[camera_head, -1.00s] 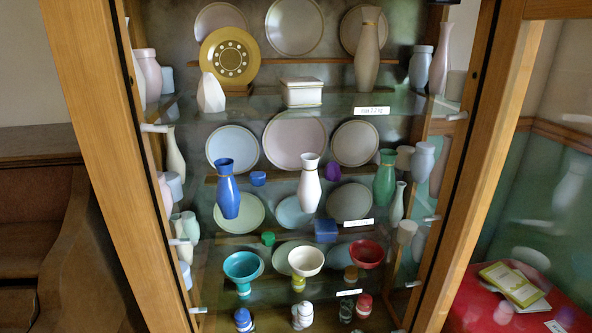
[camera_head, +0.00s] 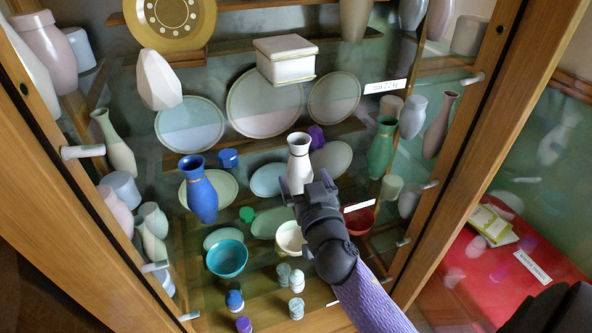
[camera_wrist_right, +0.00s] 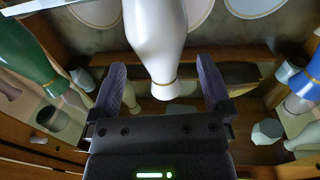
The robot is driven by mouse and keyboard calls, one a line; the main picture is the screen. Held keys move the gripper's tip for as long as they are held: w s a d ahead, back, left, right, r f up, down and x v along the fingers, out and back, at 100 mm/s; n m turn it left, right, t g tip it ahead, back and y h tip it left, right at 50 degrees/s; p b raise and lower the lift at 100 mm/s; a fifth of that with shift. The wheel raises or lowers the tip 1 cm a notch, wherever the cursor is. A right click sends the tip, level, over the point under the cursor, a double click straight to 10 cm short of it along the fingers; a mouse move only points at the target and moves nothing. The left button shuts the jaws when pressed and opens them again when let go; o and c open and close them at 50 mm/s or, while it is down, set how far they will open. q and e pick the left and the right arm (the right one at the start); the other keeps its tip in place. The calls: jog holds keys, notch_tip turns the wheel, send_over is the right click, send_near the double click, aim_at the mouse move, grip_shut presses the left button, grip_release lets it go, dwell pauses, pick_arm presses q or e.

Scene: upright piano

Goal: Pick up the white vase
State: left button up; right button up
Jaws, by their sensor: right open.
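The white vase (camera_head: 299,160) stands upright on a glass shelf of the cabinet, between a blue vase (camera_head: 200,190) and a green vase (camera_head: 381,148). My right gripper (camera_head: 302,187) is open right in front of it and hides its lower part. In the right wrist view, the white vase (camera_wrist_right: 157,40) shows upside down, its gold-banded neck between the two fingers of the gripper (camera_wrist_right: 164,85). A gap shows on each side, and I see no finger touching it. My left gripper is not in view.
A white lidded box (camera_head: 286,60) and a white faceted vase (camera_head: 157,80) stand on the shelf above. A teal bowl (camera_head: 227,259), a white bowl (camera_head: 288,238) and a red bowl (camera_head: 360,220) are below. Wooden door frames (camera_head: 470,150) edge the opening.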

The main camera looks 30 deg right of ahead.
aim_at(303, 181)
jog(key=w, duration=0.1)
jog(key=w+d+f, duration=0.1)
jog(key=w+b, duration=0.1)
jog(key=w, duration=0.1)
jog(key=shift+w+d+f, duration=0.1)
jog(key=shift+d+f, duration=0.1)
jog(key=shift+d, duration=0.05)
jog(key=c, duration=1.2)
jog(key=shift+r, duration=0.1)
